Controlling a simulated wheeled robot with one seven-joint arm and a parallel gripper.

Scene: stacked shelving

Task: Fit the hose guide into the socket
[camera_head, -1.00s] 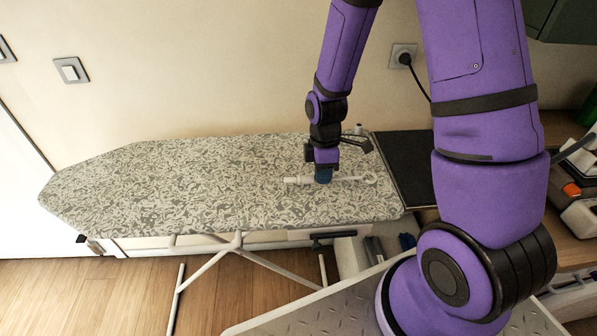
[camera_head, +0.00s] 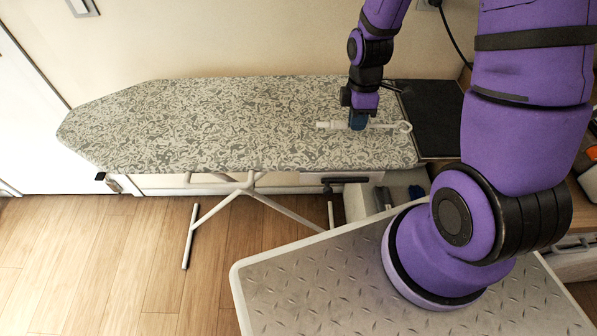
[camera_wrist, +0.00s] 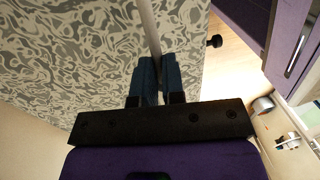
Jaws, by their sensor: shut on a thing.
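The hose guide, a thin white rod (camera_head: 385,126) with a thicker left end and a loop at its right end, lies level across my gripper (camera_head: 358,122). My gripper points down over the right part of the patterned ironing board (camera_head: 230,125), its blue fingers shut on the rod. In the wrist view the rod (camera_wrist: 151,28) runs up from between the blue fingers (camera_wrist: 160,78). I cannot tell whether the rod touches the board cover or is just above it. I cannot make out the socket; a small dark part behind my gripper is unclear.
A black rest plate (camera_head: 432,118) adjoins the board's right end. A dark lever (camera_head: 345,181) sits under the front edge, and white legs (camera_head: 240,188) stand below. The wall is close behind the board. The board's left and middle are clear.

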